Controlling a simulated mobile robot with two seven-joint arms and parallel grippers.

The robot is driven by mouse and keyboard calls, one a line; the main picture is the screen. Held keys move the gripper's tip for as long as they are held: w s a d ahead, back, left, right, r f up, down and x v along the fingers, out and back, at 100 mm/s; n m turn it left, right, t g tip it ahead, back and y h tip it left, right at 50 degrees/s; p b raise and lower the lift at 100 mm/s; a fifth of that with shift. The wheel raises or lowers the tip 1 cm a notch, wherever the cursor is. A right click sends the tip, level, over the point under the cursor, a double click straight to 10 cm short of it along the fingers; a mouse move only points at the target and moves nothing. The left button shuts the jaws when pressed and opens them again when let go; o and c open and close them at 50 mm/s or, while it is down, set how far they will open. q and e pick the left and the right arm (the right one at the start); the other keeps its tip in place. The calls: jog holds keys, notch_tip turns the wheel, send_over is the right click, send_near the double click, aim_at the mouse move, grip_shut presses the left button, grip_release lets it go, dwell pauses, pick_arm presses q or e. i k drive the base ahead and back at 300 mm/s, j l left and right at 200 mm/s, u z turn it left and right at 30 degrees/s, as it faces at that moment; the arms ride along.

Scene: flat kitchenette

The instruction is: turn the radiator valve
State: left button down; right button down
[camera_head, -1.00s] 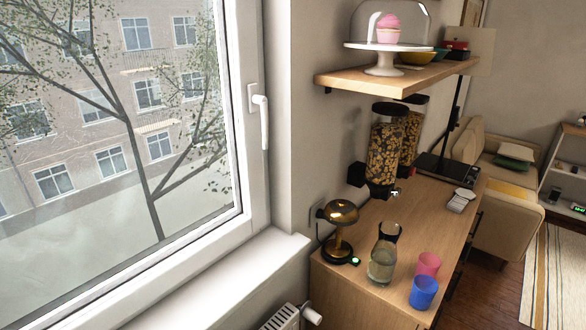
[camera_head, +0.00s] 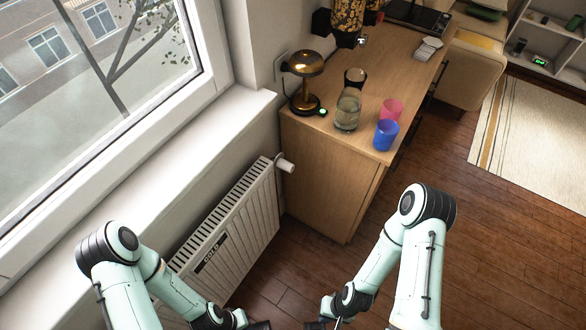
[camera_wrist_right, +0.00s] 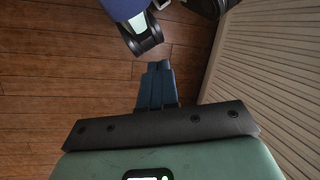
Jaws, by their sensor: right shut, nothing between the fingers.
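The white radiator valve (camera_head: 285,166) sticks out from the upper far end of the white ribbed radiator (camera_head: 232,228), beside the wooden cabinet, in the head view. The radiator also fills the right side of the right wrist view (camera_wrist_right: 275,75). My right gripper (camera_head: 316,325) is at the bottom edge of the head view, well short of the valve. In the right wrist view its fingers (camera_wrist_right: 158,82) are together and empty, above the floor. My left gripper (camera_head: 260,326) is dark and cut off at the bottom edge; its jaws cannot be made out.
The wooden cabinet (camera_head: 325,180) stands close to the valve's right. On it are a brass lamp (camera_head: 306,66), a glass carafe (camera_head: 348,110), a pink cup (camera_head: 391,109) and a blue cup (camera_head: 386,135). The window sill (camera_head: 160,150) overhangs above the radiator. The wooden floor (camera_head: 500,220) is open to the right.

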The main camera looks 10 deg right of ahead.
aim_at(282, 164)
jog(key=l+u, duration=0.35)
jog(key=k+l+u, duration=0.15)
jog(key=l+u, duration=0.15)
jog(key=k+l+u, duration=0.15)
jog(key=l+u, duration=0.2)
